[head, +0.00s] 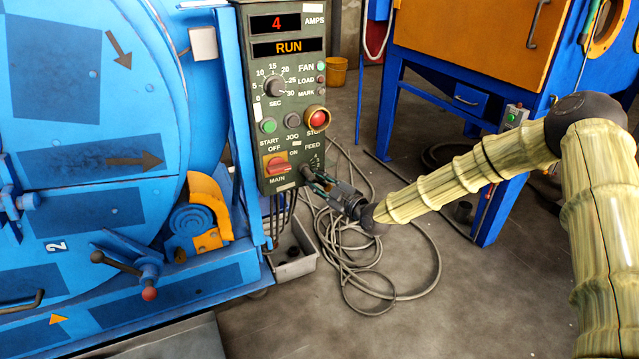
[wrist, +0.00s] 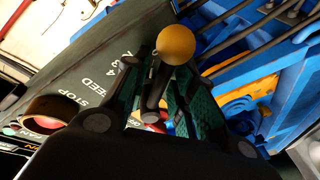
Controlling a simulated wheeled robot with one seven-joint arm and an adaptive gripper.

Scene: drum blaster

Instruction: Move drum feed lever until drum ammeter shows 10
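The drum ammeter (head: 277,23) at the top of the green control panel shows a red 4 beside AMPS. The feed lever sits at the panel's lower right, by the FEED scale (head: 315,160); in the head view my gripper (head: 318,184) partly hides it. In the wrist view a yellow ball knob (wrist: 176,44) on a short dark stem (wrist: 154,88) stands between the fingers of my gripper (wrist: 168,72). The fingers are apart, one on each side of the stem. Whether either finger touches it is not clear.
The display under the ammeter reads RUN (head: 288,46). The red stop button (head: 317,118) and red main switch (head: 277,165) are close to my gripper. Loose grey cables (head: 350,250) and a grey bin (head: 292,255) lie below. A blue and orange cabinet (head: 470,45) stands behind.

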